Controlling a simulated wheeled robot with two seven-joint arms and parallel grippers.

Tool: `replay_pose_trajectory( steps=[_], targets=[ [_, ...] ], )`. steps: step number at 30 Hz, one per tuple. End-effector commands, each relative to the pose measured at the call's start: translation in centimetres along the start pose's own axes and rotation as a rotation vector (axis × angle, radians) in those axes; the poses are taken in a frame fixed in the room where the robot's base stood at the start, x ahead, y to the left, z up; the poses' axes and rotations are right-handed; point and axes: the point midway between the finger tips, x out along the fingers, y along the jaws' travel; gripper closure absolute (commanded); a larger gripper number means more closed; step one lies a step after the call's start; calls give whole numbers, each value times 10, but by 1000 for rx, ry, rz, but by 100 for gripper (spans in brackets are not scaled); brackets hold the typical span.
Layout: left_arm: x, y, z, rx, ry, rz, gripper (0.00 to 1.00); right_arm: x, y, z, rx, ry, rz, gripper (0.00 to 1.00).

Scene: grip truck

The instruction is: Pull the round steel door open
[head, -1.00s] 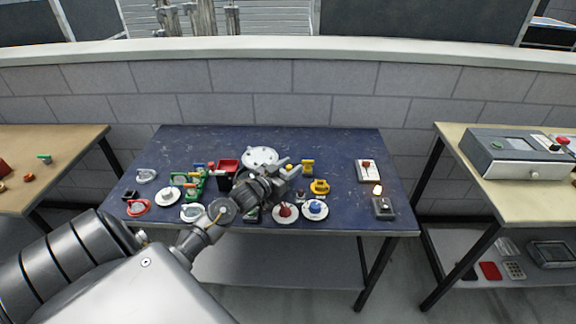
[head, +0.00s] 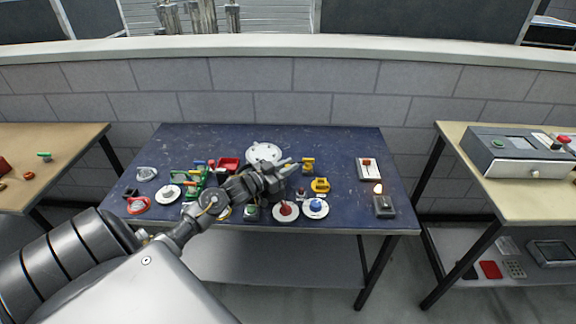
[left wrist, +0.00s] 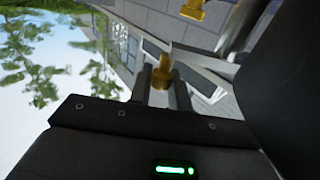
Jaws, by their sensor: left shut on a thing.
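The round steel door (head: 264,153) shows as a pale grey disc at the back middle of the blue table. My left gripper (head: 288,171) is just in front of it and to its right, and the wrist covers its lower edge. In the left wrist view my left gripper (left wrist: 160,90) is shut on a small brass-coloured piece (left wrist: 163,72) between the fingers. I cannot tell whether this piece belongs to the door. The door's hinge and opening are hidden. My right gripper is not in view.
The blue table (head: 340,140) carries a red bin (head: 229,163), green parts (head: 192,183), yellow pieces (head: 320,186), and red and blue knobs (head: 316,205) on white discs near my gripper. A switch box (head: 383,205) stands at the right. The table's back right is clear.

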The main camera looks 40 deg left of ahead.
Motion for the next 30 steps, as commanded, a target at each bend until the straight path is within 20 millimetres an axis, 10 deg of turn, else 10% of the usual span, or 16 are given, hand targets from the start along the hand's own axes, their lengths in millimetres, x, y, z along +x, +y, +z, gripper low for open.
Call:
replay_pose_trajectory(
  steps=[13,14,18,30],
  targets=[
    [-6,0,0,-3,0,106,100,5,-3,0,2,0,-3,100],
    [-6,0,0,-3,0,106,80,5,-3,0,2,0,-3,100],
    [-6,0,0,-3,0,105,62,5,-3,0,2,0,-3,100],
    [-6,0,-6,-1,0,105,60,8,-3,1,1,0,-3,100]
  ],
)
